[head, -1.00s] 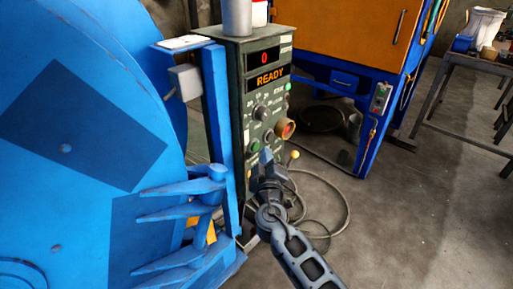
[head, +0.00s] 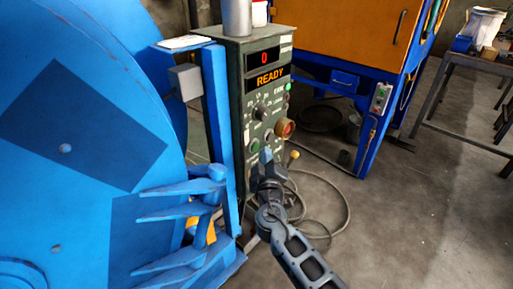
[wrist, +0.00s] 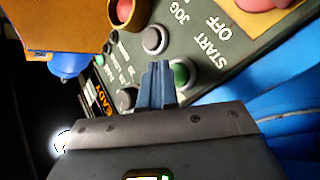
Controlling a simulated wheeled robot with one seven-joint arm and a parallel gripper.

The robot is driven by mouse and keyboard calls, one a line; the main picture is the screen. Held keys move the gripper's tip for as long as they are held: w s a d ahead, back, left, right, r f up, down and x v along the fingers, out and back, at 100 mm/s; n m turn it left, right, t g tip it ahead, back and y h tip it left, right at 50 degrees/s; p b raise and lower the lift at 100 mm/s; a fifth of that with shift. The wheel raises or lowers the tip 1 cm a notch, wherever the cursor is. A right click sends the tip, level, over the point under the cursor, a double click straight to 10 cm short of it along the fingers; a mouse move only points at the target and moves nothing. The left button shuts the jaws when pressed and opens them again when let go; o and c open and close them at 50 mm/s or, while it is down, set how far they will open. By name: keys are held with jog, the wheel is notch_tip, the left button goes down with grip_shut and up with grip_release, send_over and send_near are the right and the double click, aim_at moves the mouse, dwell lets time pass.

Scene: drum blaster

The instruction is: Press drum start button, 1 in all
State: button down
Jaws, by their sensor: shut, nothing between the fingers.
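The dark green control box (head: 240,85) stands beside the blue drum machine, its display reading 0 and READY. The green start button (head: 254,145) is low on its front panel. In the wrist view the green button (wrist: 181,75), by the START lettering, is partly covered by my fingers. My gripper (head: 266,154) is shut and empty, its tips in front of the lower panel. In the wrist view my gripper (wrist: 159,66) has its fingertips just left of the green button. I cannot tell whether they touch the panel.
A red button in a round housing (head: 284,128) is right of the green button. A grey button (wrist: 153,40) sits close to my fingertips in the wrist view. The big blue drum (head: 75,190) fills the left.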

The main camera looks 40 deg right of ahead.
jog(key=shift+w, duration=0.2)
jog(key=shift+w+a+b, duration=0.1)
jog(key=shift+w+b, duration=0.1)
jog(key=shift+b, duration=0.2)
